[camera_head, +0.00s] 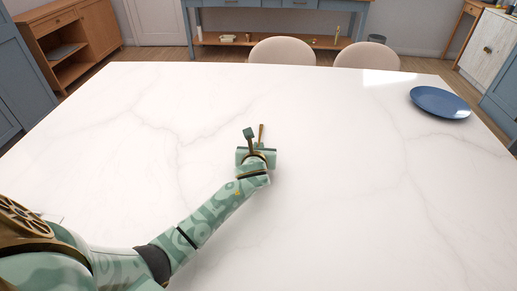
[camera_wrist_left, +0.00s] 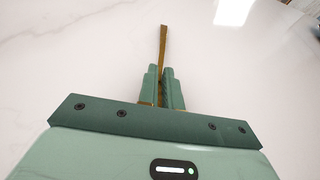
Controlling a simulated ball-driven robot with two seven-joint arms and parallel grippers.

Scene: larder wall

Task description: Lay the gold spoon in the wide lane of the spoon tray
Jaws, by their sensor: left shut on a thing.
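My left gripper (camera_head: 252,137) is over the middle of the white table and is shut on the gold spoon (camera_head: 261,131). The spoon shows as a slim gold bar beyond the fingers. In the left wrist view the spoon (camera_wrist_left: 163,42) sticks out past the two green fingertips of the left gripper (camera_wrist_left: 163,73), pointing away from the wrist. Its bowl cannot be made out. How high it is above the table I cannot tell. The spoon tray and its wide lane are in neither view. My right gripper is not in view.
The white marble table (camera_head: 360,180) is clear around the gripper and to its right. A blue plate (camera_head: 440,102) lies near the far right edge. Two beige chairs (camera_head: 283,51) stand behind the far edge, with cabinets and a shelf unit beyond.

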